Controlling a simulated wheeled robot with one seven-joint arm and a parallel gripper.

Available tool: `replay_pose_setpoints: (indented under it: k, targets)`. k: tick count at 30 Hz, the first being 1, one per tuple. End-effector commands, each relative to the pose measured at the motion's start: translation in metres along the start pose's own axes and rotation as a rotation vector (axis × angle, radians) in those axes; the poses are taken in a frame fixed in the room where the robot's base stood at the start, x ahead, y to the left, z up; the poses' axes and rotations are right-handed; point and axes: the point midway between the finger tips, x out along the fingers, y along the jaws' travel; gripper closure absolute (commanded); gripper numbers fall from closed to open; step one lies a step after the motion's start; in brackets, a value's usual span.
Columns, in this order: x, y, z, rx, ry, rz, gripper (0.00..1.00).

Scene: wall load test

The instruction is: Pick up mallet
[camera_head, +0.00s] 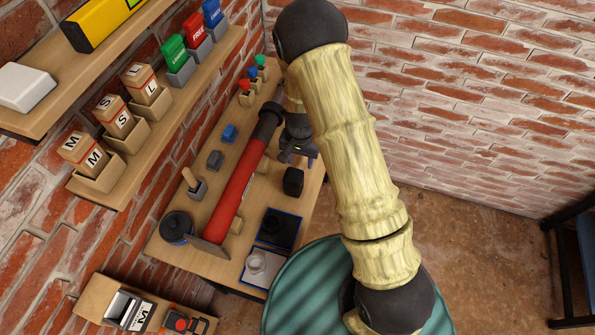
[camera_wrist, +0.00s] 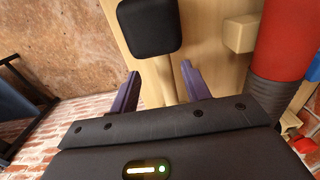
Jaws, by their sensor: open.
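The mallet (camera_head: 293,181) has a black, blocky head and lies on the wooden workbench shelf. In the wrist view its black head (camera_wrist: 148,26) is at the top, just beyond my fingertips. A light wooden strip, apparently its handle, runs back from the head between my fingers. My gripper (camera_head: 298,156) is open, with its two purple-grey fingers (camera_wrist: 163,82) spread either side of that strip. I cannot tell whether either finger touches it. In the head view my gripper hides the handle.
A blue-edged tray (camera_head: 287,216) is near the shelf's front edge. Small grey and blue blocks (camera_head: 229,133) sit behind. Shelves with boxes (camera_head: 122,119) line the brick wall. Open floor lies right.

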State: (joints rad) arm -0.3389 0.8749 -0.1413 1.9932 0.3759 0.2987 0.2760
Motion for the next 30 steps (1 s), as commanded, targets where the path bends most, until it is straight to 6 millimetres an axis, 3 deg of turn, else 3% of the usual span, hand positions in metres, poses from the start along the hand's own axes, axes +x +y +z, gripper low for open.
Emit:
replay_pose_setpoints:
  k: [9,21,30]
  targets:
    - [0.004,-0.001,0.000,0.000,-0.001,0.000,0.53]
    - [0.044,-0.003,-0.003,0.000,-0.002,0.001,0.53]
    - [0.052,-0.003,-0.003,0.000,0.001,0.000,0.53]
